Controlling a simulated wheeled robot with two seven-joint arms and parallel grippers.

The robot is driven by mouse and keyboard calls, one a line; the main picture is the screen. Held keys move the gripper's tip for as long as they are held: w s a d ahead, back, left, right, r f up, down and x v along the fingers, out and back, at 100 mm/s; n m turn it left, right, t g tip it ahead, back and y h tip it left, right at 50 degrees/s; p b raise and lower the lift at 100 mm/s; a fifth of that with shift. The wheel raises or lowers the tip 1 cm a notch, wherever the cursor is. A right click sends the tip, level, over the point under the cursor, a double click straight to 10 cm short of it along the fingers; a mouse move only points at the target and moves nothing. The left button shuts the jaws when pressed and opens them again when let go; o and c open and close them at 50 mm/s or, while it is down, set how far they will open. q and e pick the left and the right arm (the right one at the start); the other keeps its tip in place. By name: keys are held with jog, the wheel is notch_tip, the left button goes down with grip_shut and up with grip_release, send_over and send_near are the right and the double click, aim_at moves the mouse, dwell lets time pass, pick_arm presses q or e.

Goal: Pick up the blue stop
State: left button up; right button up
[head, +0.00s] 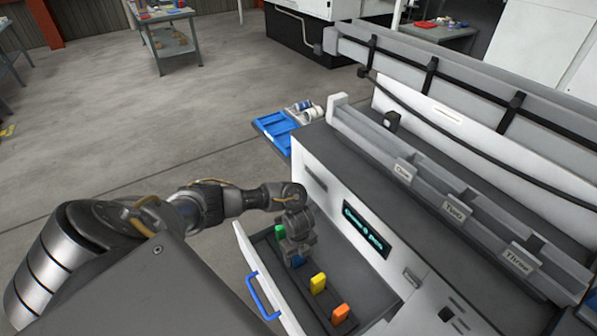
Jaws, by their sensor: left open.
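An open drawer (277,270) with a blue handle (262,296) holds a row of coloured stops. The blue stop (297,262) shows only in small part, directly below my left gripper (296,255), which covers most of it. My left gripper is over the drawer, pointing down, with its jaws open around or just above the blue stop; I cannot tell which. A green stop (279,232) stands behind it. A yellow stop (318,283) and an orange stop (340,314) stand nearer, to the right. My right gripper is not in view.
The machine's front panel has a lit display (366,229). Above it runs a rail with labels One (403,171), Two (453,211) and Three (520,260). The floor to the left is clear.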

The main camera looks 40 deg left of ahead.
pick_arm(q)
jog(key=c, duration=1.1)
